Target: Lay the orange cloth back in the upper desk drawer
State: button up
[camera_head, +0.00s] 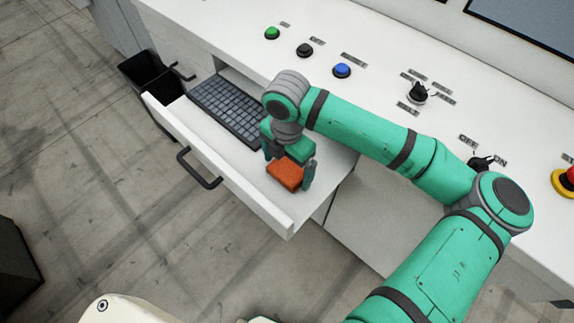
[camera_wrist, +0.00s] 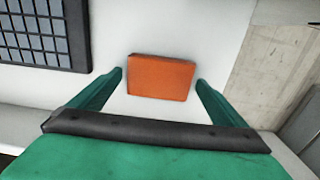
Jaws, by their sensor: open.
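The orange cloth (camera_head: 286,175) is a small folded block lying on the white floor of the open upper drawer (camera_head: 215,160), near its right end. In the wrist view the cloth (camera_wrist: 161,77) lies just beyond and between the fingertips, with a gap on each side. My gripper (camera_head: 290,167) is over the drawer with its fingers spread around the cloth. In the wrist view my gripper (camera_wrist: 160,80) is open, and neither finger touches the cloth. The head view partly hides the cloth's far side behind my gripper.
A dark keyboard (camera_head: 228,108) lies in the drawer left of the cloth. The drawer front has a black handle (camera_head: 199,168). The white desk top (camera_head: 385,62) above carries buttons and knobs.

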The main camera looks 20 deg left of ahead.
aim_at(287, 170)
notch_tip(287, 170, up, 12)
dwell(0.5)
dwell(0.5)
